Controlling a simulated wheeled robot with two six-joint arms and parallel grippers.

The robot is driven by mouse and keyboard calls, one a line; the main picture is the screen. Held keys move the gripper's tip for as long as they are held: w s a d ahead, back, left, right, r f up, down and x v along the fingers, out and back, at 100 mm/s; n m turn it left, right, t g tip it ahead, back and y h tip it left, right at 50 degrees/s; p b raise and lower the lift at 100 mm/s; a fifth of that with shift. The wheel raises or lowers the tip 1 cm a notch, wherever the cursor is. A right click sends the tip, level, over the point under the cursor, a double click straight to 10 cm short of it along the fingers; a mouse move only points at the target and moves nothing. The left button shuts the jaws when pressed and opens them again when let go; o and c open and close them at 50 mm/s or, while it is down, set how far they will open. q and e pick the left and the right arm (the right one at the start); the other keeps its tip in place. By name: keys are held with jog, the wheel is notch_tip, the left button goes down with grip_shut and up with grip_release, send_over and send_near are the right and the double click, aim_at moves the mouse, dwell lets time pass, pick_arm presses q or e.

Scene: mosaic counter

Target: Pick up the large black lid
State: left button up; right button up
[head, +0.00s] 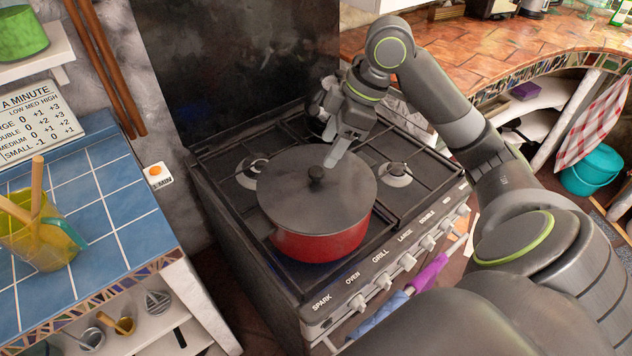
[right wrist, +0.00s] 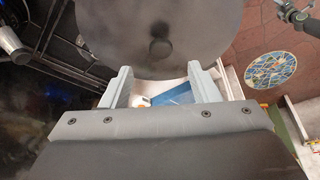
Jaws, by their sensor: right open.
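The large black lid (head: 305,190) is round and flat with a small dark knob (head: 316,175) at its middle. It lies on a red pot (head: 318,243) on the stove. In the right wrist view the lid (right wrist: 205,35) fills the top middle, with its knob (right wrist: 160,48) just beyond the fingers. My right gripper (head: 335,158) is open and empty, over the lid's far right part, close to the knob. Its two fingers also show apart in the right wrist view (right wrist: 155,83). I cannot tell how high the fingertips are above the lid.
The stove (head: 225,155) has bare burners (head: 395,175) beside the pot and knobs along its front. A blue-tiled counter (head: 100,195) stands at left with a yellow jug (head: 40,240). A mosaic counter (head: 470,60) runs behind at right. A dark panel stands behind the stove.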

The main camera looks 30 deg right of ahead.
aim_at(317, 169)
jog(key=shift+x, duration=3.15)
jog(key=shift+r, duration=0.1)
grip_shut()
